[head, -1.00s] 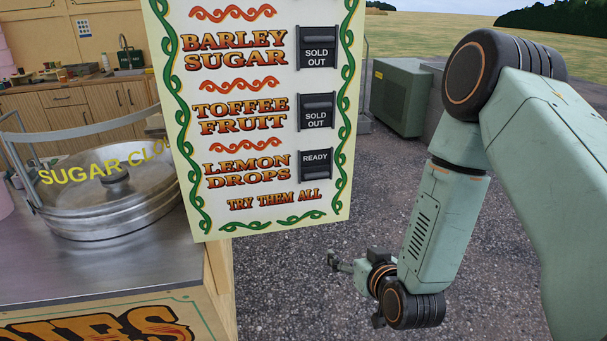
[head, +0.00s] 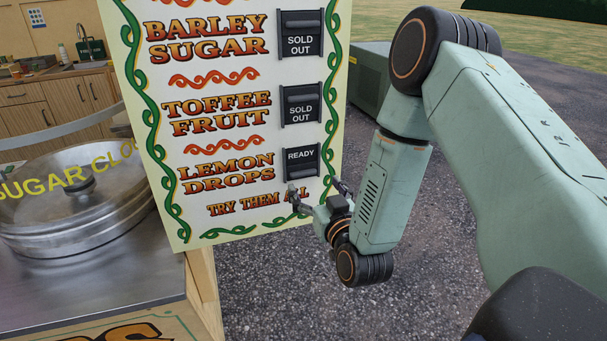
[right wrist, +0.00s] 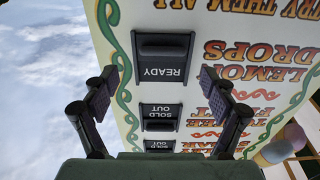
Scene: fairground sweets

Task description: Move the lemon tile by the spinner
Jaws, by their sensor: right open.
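The lemon tile (head: 302,162) reads READY and sits in a dark holder beside the words LEMON DROPS, low on the painted sign (head: 200,130). The spinner (head: 80,200), a round metal pan behind a clear guard lettered SUGAR CLO…, stands on the counter left of the sign. My right gripper (head: 317,190) is open and empty, just below the tile in the head view. In the right wrist view, upside down, the tile (right wrist: 163,62) shows between and beyond the spread fingers (right wrist: 155,88), apart from them. My left gripper is out of view.
Two SOLD OUT tiles, for toffee fruit (head: 301,105) and barley sugar (head: 300,38), sit above the lemon tile. The metal counter (head: 100,285) lies at lower left. A green box (head: 368,75) stands behind the sign on open gravel. My right arm fills the right side.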

